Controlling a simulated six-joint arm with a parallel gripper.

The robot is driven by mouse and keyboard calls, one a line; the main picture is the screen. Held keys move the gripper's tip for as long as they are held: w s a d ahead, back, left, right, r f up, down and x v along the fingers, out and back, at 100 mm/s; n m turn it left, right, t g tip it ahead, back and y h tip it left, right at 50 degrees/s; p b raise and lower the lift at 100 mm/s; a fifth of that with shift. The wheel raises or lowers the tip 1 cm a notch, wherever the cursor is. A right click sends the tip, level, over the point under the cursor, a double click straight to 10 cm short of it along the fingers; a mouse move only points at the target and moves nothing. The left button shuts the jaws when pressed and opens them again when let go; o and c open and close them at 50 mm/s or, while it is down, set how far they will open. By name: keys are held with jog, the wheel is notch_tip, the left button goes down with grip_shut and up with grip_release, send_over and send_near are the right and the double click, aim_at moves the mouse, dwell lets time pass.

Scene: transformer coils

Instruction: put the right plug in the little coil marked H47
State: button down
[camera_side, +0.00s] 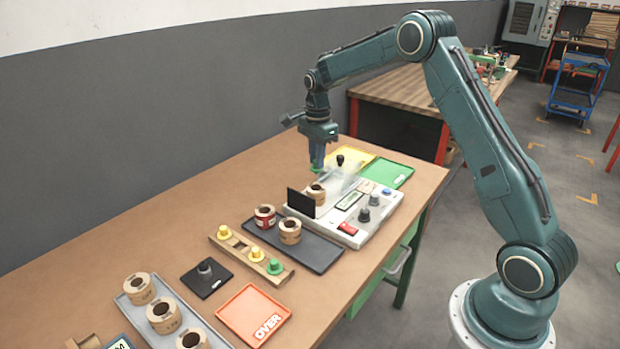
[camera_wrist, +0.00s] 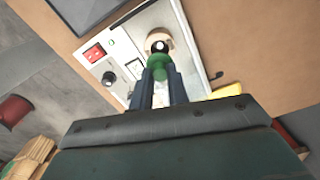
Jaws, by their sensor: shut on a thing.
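My gripper (camera_wrist: 159,88) is shut on a green plug (camera_wrist: 157,62), above the far side of the grey test unit; the plug also shows under the fingers in the side view (camera_side: 316,169). A small tan coil (camera_side: 316,194) stands on the unit beside a black upright panel, below and in front of my gripper. In the wrist view a pale round shape, seemingly this coil, lies beyond the plug. A red-marked coil (camera_side: 265,217) and another tan coil (camera_side: 290,232) stand on a dark tray. The wooden rail (camera_side: 236,243) holds two yellow plugs and a green one. Coil markings are too small to read.
The test unit (camera_side: 352,232) has a red switch, knobs and a clear guard. Yellow (camera_side: 362,156) and green (camera_side: 401,174) trays lie behind it. An orange tray marked OVER (camera_side: 246,304), a dark pad and a grey tray (camera_side: 215,338) with several coils lie nearer.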

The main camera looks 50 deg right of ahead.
aim_at(317, 173)
jog(key=shift+f, duration=2.05)
jog(key=shift+f, duration=0.85)
jog(key=c, duration=1.3)
grip_release()
jog(key=shift+o, duration=0.6)
jog(key=o, duration=0.3)
jog(key=shift+r, duration=0.15)
jog(key=shift+r, duration=2.95)
